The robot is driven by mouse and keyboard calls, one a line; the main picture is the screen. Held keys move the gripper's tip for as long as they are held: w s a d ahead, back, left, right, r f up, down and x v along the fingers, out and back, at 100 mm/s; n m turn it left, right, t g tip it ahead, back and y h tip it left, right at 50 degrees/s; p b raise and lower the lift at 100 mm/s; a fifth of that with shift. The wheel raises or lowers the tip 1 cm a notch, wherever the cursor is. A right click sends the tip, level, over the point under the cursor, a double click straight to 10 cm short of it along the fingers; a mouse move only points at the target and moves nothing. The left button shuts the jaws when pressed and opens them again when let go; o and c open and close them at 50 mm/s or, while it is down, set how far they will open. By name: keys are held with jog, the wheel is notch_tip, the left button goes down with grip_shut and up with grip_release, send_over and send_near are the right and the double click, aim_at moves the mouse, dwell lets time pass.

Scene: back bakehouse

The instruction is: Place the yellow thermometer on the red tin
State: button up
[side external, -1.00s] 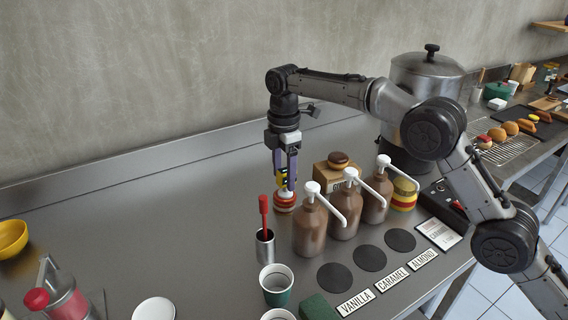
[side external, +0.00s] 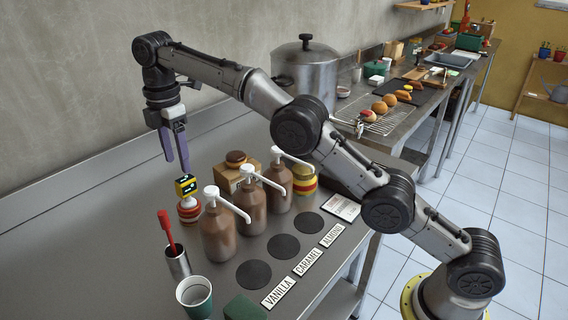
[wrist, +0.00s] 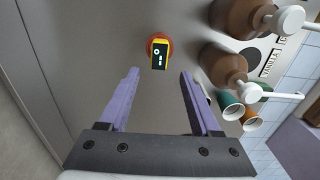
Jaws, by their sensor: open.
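The yellow thermometer (side external: 186,185), with a dark display face, stands on top of the red tin (side external: 189,212), which has a pale band. In the wrist view the thermometer (wrist: 160,54) covers much of the tin (wrist: 150,46), whose red rim shows around it. My gripper (side external: 177,167) is open and empty, its purple fingers just above the thermometer and apart from it. In the wrist view the open fingers (wrist: 158,76) point toward the thermometer, with nothing between them.
Brown pump bottles (side external: 219,232) stand close to the right of the tin. A metal cup (side external: 178,262) with a red-handled tool and a green paper cup (side external: 195,297) are in front. A wooden block (side external: 230,180) stands behind the bottles. The counter left of the tin is clear.

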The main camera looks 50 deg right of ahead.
jog(key=s+d+r+m+t, duration=0.3)
jog(key=s+d+r+m, duration=0.75)
jog(key=s, duration=0.55)
jog(key=s+d+f+m+t, duration=0.1)
jog(key=s+d+f+m, duration=0.1)
jog(key=s, duration=0.6)
jog(key=s+d+f+m, duration=0.2)
jog(key=s+f+m, duration=0.1)
jog(key=s, duration=0.5)
jog(key=s+d+f+m+t, duration=0.1)
jog(key=s+d+f+m, duration=0.1)
jog(key=s+f, duration=0.3)
jog(key=s, duration=0.3)
jog(key=shift+s+d+t, duration=0.25)
jog(key=shift+s+t, duration=0.05)
jog(key=shift+m, duration=0.25)
